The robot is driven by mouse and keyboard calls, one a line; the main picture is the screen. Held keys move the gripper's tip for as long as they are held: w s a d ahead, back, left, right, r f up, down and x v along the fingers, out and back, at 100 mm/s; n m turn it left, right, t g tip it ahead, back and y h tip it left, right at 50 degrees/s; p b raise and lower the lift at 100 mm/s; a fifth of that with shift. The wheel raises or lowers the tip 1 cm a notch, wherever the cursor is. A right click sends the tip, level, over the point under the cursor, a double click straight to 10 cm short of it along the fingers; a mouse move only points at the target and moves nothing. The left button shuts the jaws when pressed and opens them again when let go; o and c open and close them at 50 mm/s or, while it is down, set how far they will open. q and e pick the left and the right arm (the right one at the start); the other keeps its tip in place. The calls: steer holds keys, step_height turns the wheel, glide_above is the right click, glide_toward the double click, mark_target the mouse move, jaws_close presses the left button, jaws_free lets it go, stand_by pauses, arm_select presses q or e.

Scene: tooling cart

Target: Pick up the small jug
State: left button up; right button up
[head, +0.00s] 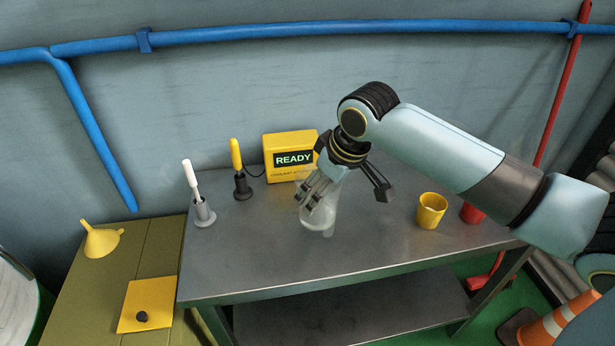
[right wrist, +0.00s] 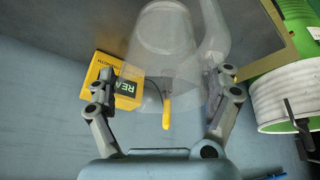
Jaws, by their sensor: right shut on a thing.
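The small jug (head: 317,219) is clear, see-through and has a handle. It is over the grey metal cart top, and I cannot tell whether its base touches the top. My right gripper (head: 317,192) comes from above right and is shut on the jug. In the right wrist view the jug (right wrist: 163,50) fills the upper middle, with its handle to the right. The right gripper's fingers (right wrist: 160,88) show on either side of it there. My left gripper is not in view.
A yellow box reading READY (head: 291,157) stands behind the jug. A yellow-handled tool (head: 238,160) and a white-handled tool (head: 193,180) stand in holders to the left. A yellow cup (head: 431,211) and a red cup (head: 472,213) stand right. The cart top's front (head: 260,270) is clear.

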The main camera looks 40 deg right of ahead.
steer(key=shift+s+d+r, duration=0.4)
steer(key=shift+s+r, duration=0.05)
steer(key=shift+s, duration=0.15)
steer(key=shift+s+d+r, duration=0.4)
steer(key=shift+s+r, duration=0.05)
steer(key=shift+s, duration=0.1)
steer(key=shift+s, duration=0.1)
